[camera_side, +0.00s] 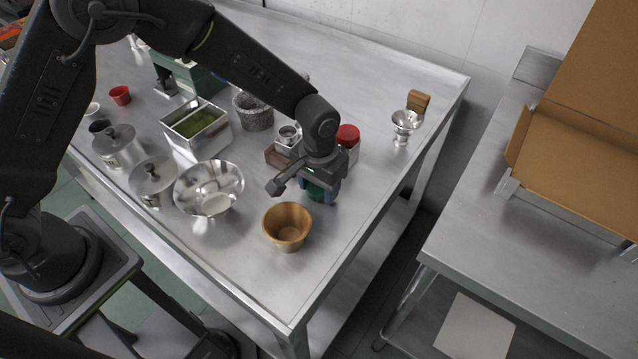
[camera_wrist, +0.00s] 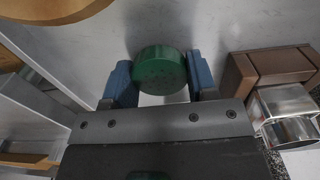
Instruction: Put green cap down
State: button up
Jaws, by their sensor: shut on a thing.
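The green cap (camera_wrist: 160,70) is a short round green disc between the two blue fingers of my gripper (camera_wrist: 160,82) in the wrist view. The gripper is shut on it, with a finger at each side. In the side view my gripper (camera_side: 318,190) points down over the steel table, behind and right of the wooden bowl. The green cap (camera_side: 316,191) shows partly there between the fingers, mostly covered by them. Whether the cap touches the table or hangs just above it I cannot tell.
A wooden bowl (camera_side: 287,226) stands close in front of my gripper. A red-lidded jar (camera_side: 348,137) and a brown wooden block (camera_side: 277,156) stand close behind. A steel bowl (camera_side: 209,187) is at left. The steel table (camera_side: 350,225) is bare right of the wooden bowl.

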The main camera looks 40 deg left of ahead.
jog(key=shift+f, duration=0.25)
jog(key=shift+f, duration=0.35)
